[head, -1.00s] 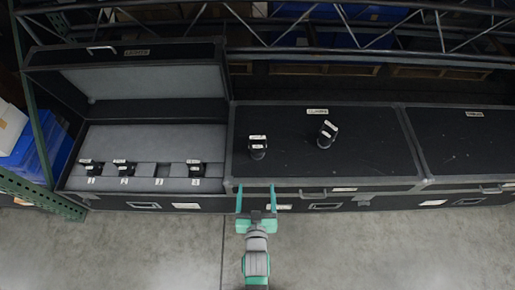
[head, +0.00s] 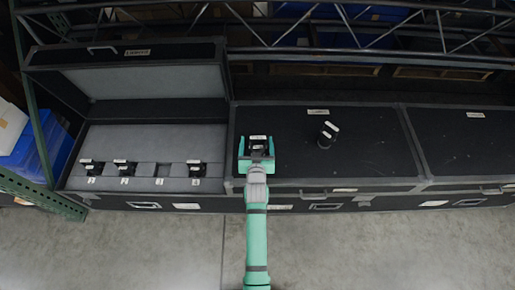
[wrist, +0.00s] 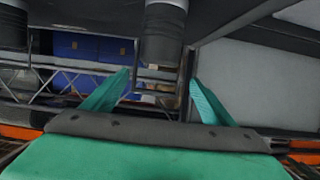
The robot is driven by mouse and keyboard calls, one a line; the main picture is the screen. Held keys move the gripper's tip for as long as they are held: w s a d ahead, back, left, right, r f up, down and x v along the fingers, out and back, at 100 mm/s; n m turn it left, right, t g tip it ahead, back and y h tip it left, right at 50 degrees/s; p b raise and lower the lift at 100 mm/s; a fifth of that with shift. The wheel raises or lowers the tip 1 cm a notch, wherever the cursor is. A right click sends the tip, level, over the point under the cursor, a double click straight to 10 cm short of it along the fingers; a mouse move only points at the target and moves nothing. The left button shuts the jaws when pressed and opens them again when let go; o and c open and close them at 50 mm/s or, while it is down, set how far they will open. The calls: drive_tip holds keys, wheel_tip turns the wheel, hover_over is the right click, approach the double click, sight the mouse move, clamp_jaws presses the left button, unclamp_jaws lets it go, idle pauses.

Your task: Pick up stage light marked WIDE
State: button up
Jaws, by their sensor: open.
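A dark stage light (head: 258,143) with a white label stands on the closed black case lid. A second dark stage light (head: 328,134) with white labels stands to its right on the same lid, tilted in the picture. The lettering is too small to read, so I cannot tell which is marked WIDE. My gripper (head: 257,148) is open, its green fingers on either side of the first light in the head view. In the wrist view, my gripper (wrist: 160,82) is empty and the light's dark round body (wrist: 164,38) is just beyond the fingertips. I see no contact.
An open case with a grey foam insert (head: 145,145) lies to the left, holding several dark lights (head: 195,169) in numbered slots; one slot is empty. Its raised lid (head: 140,80) stands behind. Metal truss (head: 300,35) spans the back. The closed lid (head: 370,165) is otherwise clear.

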drive_tip(key=shift+d+x, duration=0.15)
drive_tip(key=shift+x, duration=1.2)
drive_tip(key=shift+d+x, duration=0.15)
drive_tip(key=shift+x, duration=1.2)
